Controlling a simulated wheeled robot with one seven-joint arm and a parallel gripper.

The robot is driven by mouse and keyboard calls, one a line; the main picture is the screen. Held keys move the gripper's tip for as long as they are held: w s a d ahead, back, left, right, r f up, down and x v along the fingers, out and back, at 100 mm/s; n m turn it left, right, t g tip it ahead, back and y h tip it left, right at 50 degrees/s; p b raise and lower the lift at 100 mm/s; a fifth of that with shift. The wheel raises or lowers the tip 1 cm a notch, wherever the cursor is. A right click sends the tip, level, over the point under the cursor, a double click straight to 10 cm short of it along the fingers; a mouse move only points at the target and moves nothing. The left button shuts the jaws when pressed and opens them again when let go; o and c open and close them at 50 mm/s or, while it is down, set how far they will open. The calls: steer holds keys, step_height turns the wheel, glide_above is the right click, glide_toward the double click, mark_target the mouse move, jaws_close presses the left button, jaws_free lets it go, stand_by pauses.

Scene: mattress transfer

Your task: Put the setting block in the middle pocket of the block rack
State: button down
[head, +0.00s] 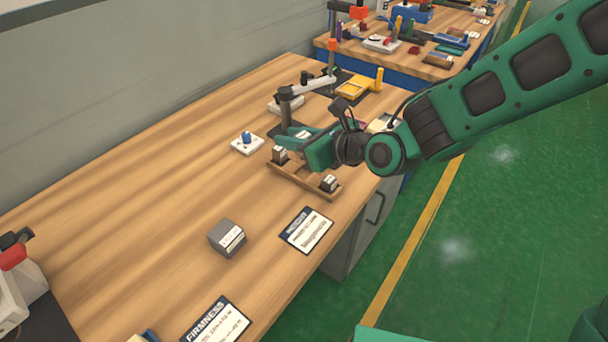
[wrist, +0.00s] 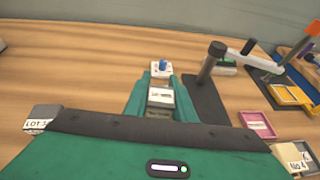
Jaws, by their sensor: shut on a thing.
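My gripper (wrist: 160,100) is shut on a small grey block with a white label, the setting block (wrist: 159,98). In the head view the held block (head: 303,134) shows only in part between the green fingers. The wooden block rack (head: 301,180) stands on the table beneath and in front of my gripper. One dark block with a light label (head: 279,155) sits at its left end and another (head: 329,183) at its right end. My gripper hides much of the rack's middle. The rack is hidden in the wrist view, and I cannot tell the held block's height above the table.
A larger grey labelled block (head: 228,238) and a printed card (head: 307,231) lie nearer on the table. A white base with a blue knob (head: 246,142) is beyond the rack. A dark gauge stand (wrist: 208,75) rises close to the right of the fingers.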

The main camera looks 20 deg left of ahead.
steer(key=s+a+n+g, duration=0.1)
steer(key=s+a, duration=0.4)
steer(key=s, duration=0.1)
glide_above(284, 154)
steer(key=s+d, duration=0.1)
steer(key=d, duration=0.2)
steer(key=shift+y, duration=0.3)
steer(key=f, duration=0.6)
steer(key=shift+a, duration=0.2)
steer(key=shift+f, duration=1.95)
steer(key=shift+f, duration=0.6)
steer(key=c, duration=1.5)
jaws_free()
steer(key=shift+d+f, duration=0.1)
steer(key=shift+f, duration=0.05)
steer(key=shift+r, duration=0.2)
steer(key=v, duration=0.8)
steer(key=r+v, duration=0.1)
steer(key=v, duration=0.3)
steer(key=shift+w, duration=0.1)
